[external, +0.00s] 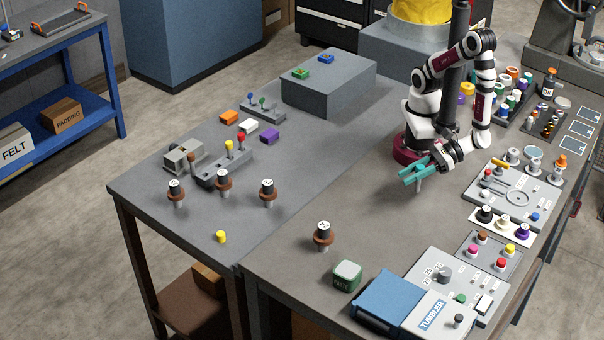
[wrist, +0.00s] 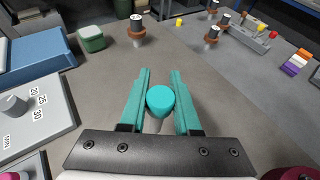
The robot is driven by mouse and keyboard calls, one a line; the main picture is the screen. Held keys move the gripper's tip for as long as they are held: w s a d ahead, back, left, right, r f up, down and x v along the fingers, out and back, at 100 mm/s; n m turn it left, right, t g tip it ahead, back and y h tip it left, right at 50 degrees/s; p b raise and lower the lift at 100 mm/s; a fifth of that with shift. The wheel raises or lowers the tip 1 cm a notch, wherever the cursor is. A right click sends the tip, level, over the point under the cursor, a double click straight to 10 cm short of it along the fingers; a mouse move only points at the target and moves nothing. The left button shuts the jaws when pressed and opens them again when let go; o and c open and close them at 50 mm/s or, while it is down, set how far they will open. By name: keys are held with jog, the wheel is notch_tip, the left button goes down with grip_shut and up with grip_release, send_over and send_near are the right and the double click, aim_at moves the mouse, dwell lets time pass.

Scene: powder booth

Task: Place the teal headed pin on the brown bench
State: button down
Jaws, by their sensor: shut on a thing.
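The teal headed pin (wrist: 160,100) is between the two teal fingers of my gripper (wrist: 160,92), which is shut on it. In the external view my gripper (external: 416,174) is over the right bench, and the pin's pale shank (external: 418,186) points down below the fingers. I cannot tell whether its tip touches the top. The bench on the left (external: 150,192) has a grey-brown top with brown legs and a brown lower shelf; it adjoins the right bench (external: 375,225), whose top looks similar.
Brown-collared black cylinders stand on the left bench (external: 176,192) and right bench (external: 323,236). A yellow piece (external: 221,237) lies near the left bench's front. A green box (external: 347,275) and blue tumbler (external: 388,298) are at the front. A panel (external: 515,194) lies right of my gripper. The right bench's middle is clear.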

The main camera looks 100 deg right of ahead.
jog(key=w+d+r+m+h, duration=0.2)
jog(key=w+d+r, duration=0.1)
jog(key=w, duration=0.4)
jog(key=w+d+r+m+h, duration=0.1)
jog(key=w+d+r+h, duration=0.1)
jog(key=w+d+r, duration=0.35)
jog(key=w+d+r+m+h, duration=0.1)
jog(key=w+d+r+m, duration=0.1)
jog(key=w, duration=0.7)
jog(key=w+d+r, duration=0.3)
jog(key=d+r, duration=0.6)
jog(key=w+d+r, duration=0.3)
jog(key=d+r, duration=0.5)
jog(key=r, duration=0.1)
jog(key=n+g+y, duration=0.8)
jog(key=n+g, duration=1.8)
jog(key=n, duration=0.9)
send_over(439, 209)
notch_tip(439, 209, down, 36)
jog(key=shift+f, duration=0.2)
jog(key=shift+w, duration=0.1)
